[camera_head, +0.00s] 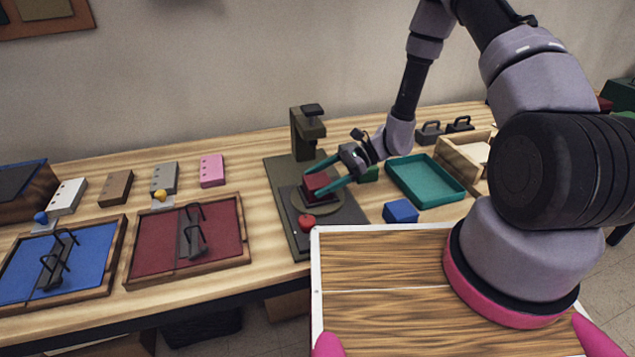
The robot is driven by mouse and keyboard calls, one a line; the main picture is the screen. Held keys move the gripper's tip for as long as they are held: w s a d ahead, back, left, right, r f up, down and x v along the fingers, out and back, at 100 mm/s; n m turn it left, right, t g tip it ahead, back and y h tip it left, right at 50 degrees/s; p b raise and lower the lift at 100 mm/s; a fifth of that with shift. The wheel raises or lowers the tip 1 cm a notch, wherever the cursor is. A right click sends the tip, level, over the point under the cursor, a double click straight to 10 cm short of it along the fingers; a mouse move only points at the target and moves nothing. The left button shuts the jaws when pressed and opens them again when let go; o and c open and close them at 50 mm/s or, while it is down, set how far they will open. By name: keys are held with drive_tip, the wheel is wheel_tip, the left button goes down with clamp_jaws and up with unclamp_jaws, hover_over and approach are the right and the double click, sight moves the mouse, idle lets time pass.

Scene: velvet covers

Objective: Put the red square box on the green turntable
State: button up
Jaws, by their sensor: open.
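The red square box (318,184) stands on the round olive-green turntable (303,203), which is set on a dark green base plate. My gripper (322,176) reaches in from the right with its teal fingers open, one on the far side and one on the near side of the box. I cannot tell whether the fingers touch the box. The fingers hide part of the box and of the turntable.
A dark green post (303,135) rises behind the turntable, and a red knob (306,222) sits in front. A blue block (401,211), a green block (368,174) and a teal tray (461,196) are to the right. Framed red (150,248) and blue (20,283) panels lie left.

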drive_tip(key=v, duration=1.1)
drive_tip(key=shift+d, duration=0.15)
drive_tip(key=s+d+r+n+t+h, duration=0.1)
drive_tip(key=s+d+r+n+h, duration=0.15)
drive_tip(key=r, duration=0.85)
drive_tip(key=s+d+r+n+t+h, duration=0.1)
drive_tip(key=d+r+n+t+h, duration=0.2)
drive_tip(key=r, duration=0.8)
drive_tip(key=s+d+r+n+t+h, duration=0.2)
drive_tip(key=s+d+r+t, duration=0.1)
drive_tip(key=s+r, duration=0.3)
drive_tip(key=s+d+r+n+t+h, duration=0.3)
drive_tip(key=s+r+t, duration=0.1)
drive_tip(key=r, duration=0.7)
drive_tip(key=shift+s+d, duration=0.3)
drive_tip(key=shift+s, duration=0.6)
